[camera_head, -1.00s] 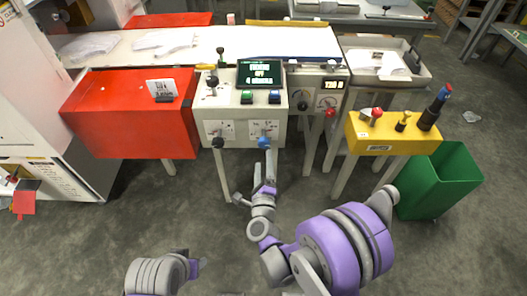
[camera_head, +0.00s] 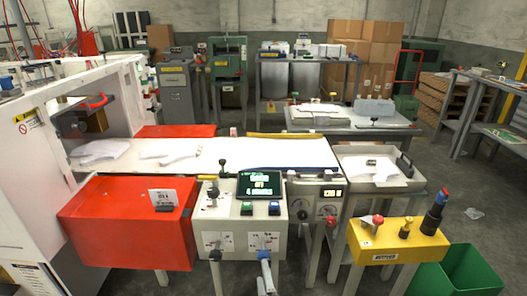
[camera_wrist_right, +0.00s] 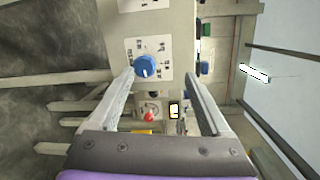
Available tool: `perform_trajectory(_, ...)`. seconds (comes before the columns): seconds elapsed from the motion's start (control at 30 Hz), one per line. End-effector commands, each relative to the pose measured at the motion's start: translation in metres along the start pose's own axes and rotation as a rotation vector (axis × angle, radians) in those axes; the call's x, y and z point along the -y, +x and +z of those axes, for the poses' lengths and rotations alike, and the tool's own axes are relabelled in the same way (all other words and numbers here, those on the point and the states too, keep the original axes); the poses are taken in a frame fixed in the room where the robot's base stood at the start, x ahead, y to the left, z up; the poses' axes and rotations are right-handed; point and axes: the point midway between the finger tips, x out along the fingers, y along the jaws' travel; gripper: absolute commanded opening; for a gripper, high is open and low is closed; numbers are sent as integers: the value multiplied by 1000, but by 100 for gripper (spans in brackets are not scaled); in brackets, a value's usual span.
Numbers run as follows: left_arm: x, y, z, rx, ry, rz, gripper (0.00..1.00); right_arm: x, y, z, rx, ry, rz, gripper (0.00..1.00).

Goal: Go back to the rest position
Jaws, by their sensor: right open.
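My right gripper (camera_head: 266,272) shows at the bottom of the head view, in front of the control panel (camera_head: 227,243). It is open and empty. Its two spread fingers also show in the right wrist view (camera_wrist_right: 160,77). The blue knob (camera_head: 263,254) on the panel's lower front is just beyond the fingertips; in the wrist view this knob (camera_wrist_right: 146,66) appears between them, toward the left finger. I see nothing held. My left gripper is not in view.
A red cover box (camera_head: 110,225) stands left of the panel. A yellow button box (camera_head: 395,245) and a green bin (camera_head: 465,275) stand at the right. A conveyor (camera_head: 225,152) with white gloves runs behind. Grey floor shows at the right.

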Motion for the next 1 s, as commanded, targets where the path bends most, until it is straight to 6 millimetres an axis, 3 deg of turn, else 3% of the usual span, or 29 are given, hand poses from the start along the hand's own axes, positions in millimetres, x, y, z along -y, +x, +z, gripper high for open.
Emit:
perform_trajectory(0.1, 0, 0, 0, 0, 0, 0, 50, 21, -18, -5, 88, -255, 104, 82)
perform_trajectory(0.27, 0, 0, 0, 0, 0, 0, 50, 26, -57, -19, 212, -599, 273, 82)
perform_trajectory(0.5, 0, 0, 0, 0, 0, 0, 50, 9, -152, -64, 405, -1058, 584, 82)
perform_trajectory(0.7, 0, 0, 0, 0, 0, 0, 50, -7, -230, -103, 544, -1297, 822, 82)
perform_trajectory(0.93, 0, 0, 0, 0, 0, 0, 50, -20, -309, -139, 682, -1456, 1059, 82)
perform_trajectory(1.0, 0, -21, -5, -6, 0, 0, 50, 1, -314, -135, 686, -1465, 1060, 82)
